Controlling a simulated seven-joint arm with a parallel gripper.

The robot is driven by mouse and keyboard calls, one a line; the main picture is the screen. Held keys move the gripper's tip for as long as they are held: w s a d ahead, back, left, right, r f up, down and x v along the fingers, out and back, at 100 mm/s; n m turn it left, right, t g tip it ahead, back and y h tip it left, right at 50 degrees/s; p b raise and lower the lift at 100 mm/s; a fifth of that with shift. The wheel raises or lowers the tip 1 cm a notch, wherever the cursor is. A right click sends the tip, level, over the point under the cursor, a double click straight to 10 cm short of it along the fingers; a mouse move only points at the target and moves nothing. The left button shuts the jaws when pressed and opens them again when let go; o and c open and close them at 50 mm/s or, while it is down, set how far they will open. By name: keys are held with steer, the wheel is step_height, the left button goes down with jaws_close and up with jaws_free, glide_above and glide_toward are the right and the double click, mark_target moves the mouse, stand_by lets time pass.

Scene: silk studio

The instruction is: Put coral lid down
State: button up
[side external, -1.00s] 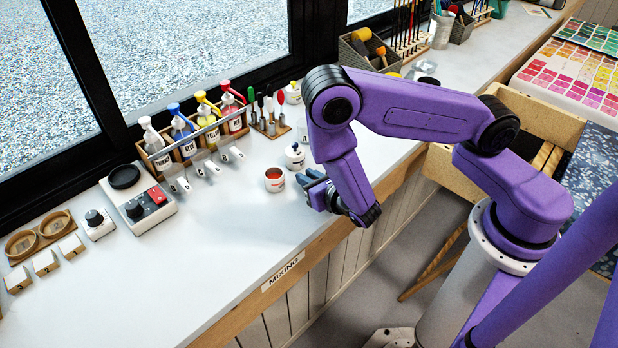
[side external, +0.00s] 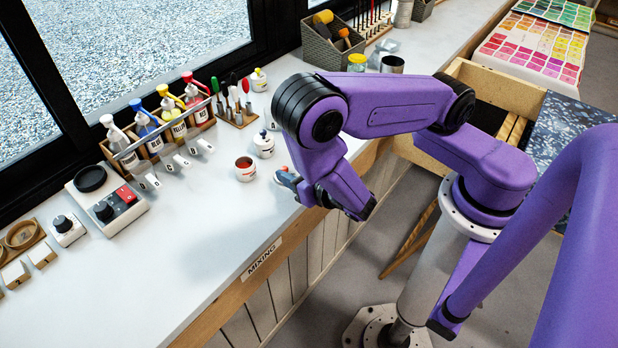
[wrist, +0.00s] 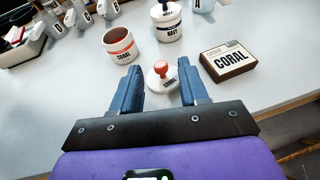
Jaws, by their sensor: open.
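The coral lid (wrist: 161,76), a white disc with a coral-red knob, lies on the counter, knob up, in the wrist view. My gripper (wrist: 158,80) is open, with one blue finger on each side of the lid and a gap to the knob. In the side view the lid (side external: 283,169) is only a small red and white patch by my gripper (side external: 287,180).
The lidded navy pot (wrist: 166,24) stands behind the lid. A dark-edged box labelled coral (wrist: 228,58) lies to its right. The front counter left of my gripper is clear.

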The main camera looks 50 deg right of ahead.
steer(key=shift+v, duration=3.05)
steer(key=s+d+r+m+g+h, duration=0.45)
steer(key=d+r+m+g, duration=0.3)
steer(key=m, duration=0.55)
steer(key=s+a+r+m+g+y, duration=0.1)
steer(key=s+r+m+g+y, duration=0.5)
steer(key=s, duration=0.4)
steer(key=shift+a+r+m+y, duration=0.3)
steer(key=shift+r+m+y, duration=0.6)
steer(key=shift+m, duration=0.2)
